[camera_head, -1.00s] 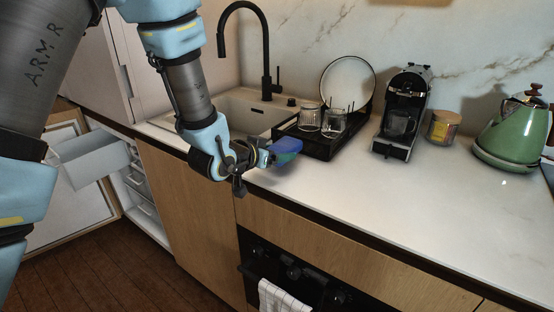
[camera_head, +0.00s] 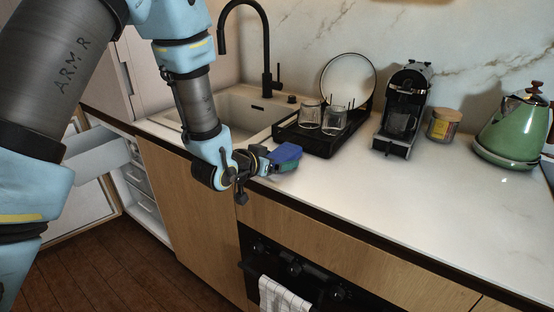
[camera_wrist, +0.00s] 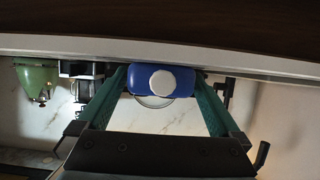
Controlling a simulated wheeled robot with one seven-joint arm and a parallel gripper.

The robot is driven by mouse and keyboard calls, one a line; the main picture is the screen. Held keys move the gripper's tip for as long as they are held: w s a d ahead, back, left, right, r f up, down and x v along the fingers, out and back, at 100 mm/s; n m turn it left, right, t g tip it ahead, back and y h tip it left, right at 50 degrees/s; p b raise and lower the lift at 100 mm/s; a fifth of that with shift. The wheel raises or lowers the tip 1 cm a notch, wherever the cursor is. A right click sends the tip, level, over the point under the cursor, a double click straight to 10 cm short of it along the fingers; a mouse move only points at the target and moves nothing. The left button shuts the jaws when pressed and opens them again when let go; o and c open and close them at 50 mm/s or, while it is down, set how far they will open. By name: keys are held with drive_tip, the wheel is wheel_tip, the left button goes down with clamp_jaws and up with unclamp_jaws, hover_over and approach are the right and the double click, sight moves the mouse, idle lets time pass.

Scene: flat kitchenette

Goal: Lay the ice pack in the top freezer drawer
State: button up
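A blue ice pack (camera_head: 285,153) with a round white mark is at the end of my gripper (camera_head: 268,162), over the counter's front edge. In the wrist view the ice pack (camera_wrist: 162,80) sits between the two green fingers of my gripper (camera_wrist: 163,84), which press on its sides. The open top freezer drawer (camera_head: 97,156) is pulled out at the left, beyond my arm, partly hidden by it. The drawer's inside is mostly out of sight. My gripper is well to the right of the drawer and higher.
The freezer door (camera_head: 85,205) stands open at the left, with lower drawers (camera_head: 143,199) shut inside. A black dish rack (camera_head: 318,142) with glasses and a plate, a coffee machine (camera_head: 404,112), a jar (camera_head: 443,125) and a green kettle (camera_head: 513,132) stand on the counter. The front counter is clear.

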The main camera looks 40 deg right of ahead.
drive_tip(key=shift+r, duration=0.15)
drive_tip(key=p+v, duration=0.1)
drive_tip(key=v, duration=0.8)
drive_tip(key=shift+r, duration=0.3)
drive_tip(key=shift+a+r+p, duration=0.1)
drive_tip(key=shift+a+p, duration=0.2)
drive_tip(key=shift+p, duration=0.7)
drive_tip(key=p+v, duration=0.2)
drive_tip(key=p, duration=0.5)
drive_tip(key=shift+a, duration=0.1)
drive_tip(key=shift+p, duration=0.3)
